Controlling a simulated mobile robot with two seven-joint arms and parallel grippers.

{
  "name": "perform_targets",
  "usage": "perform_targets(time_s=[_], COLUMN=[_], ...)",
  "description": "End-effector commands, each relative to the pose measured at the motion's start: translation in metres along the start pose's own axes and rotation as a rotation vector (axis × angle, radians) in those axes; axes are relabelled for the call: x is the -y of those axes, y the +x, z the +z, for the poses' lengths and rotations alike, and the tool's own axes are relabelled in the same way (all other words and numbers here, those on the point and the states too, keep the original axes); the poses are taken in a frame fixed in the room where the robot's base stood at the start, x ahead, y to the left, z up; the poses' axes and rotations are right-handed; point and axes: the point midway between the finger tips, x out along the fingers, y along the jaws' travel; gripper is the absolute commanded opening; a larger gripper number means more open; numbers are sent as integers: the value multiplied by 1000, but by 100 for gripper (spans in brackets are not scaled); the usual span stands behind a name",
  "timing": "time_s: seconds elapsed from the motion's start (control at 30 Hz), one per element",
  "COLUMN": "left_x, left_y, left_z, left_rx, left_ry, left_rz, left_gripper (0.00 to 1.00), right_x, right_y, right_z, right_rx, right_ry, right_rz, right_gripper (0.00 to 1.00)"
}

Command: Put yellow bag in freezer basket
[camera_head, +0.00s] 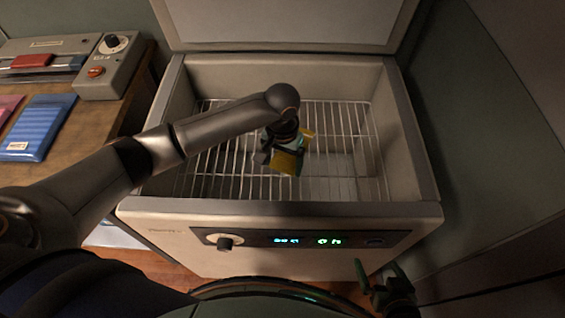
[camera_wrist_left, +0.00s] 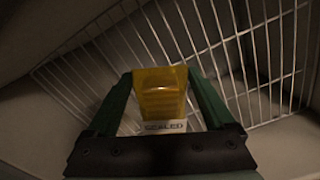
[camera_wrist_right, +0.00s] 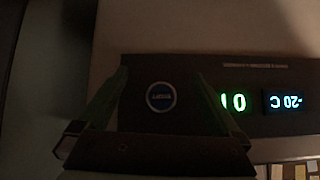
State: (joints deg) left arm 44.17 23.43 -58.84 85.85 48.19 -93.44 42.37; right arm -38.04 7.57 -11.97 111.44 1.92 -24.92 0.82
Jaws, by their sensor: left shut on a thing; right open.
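The yellow bag (camera_head: 287,161) is held inside the open freezer, over the wire basket (camera_head: 345,120). My left gripper (camera_head: 283,143) reaches in from the left and is shut on it. In the left wrist view the yellow bag (camera_wrist_left: 160,92) sits between the green fingers, with a white "SEALED" label at its near end. The wire basket (camera_wrist_left: 265,60) shows behind and below it; I cannot tell whether the bag touches the wires. My right gripper (camera_head: 383,275) is open and empty in front of the freezer's control panel (camera_head: 300,240), which fills much of the right wrist view.
The freezer lid (camera_head: 285,20) stands open at the back. The freezer walls (camera_head: 410,150) surround the basket. The basket looks otherwise empty.

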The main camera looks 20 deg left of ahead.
Motion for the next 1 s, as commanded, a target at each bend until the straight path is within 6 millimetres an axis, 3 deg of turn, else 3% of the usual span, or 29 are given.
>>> perform_targets(time_s=[0.2, 0.47, 0.67, 1.0], left_x=[0, 0, 0, 0], left_y=[43, 66, 94, 97], left_z=[-1, 0, 0, 0], left_rx=[2, 0, 1, -1], left_ry=[1, 1, 1, 2], left_rz=[-3, -2, -2, -1], left_gripper=[26, 26, 26, 26], right_x=[3, 3, 5, 8], right_y=[8, 11, 15, 14], right_z=[4, 1, 6, 5], right_rx=[3, -5, 2, 4], right_ry=[-2, -5, -6, -8], right_rz=[-8, -11, -18, -23], right_gripper=[100, 100, 100, 100])
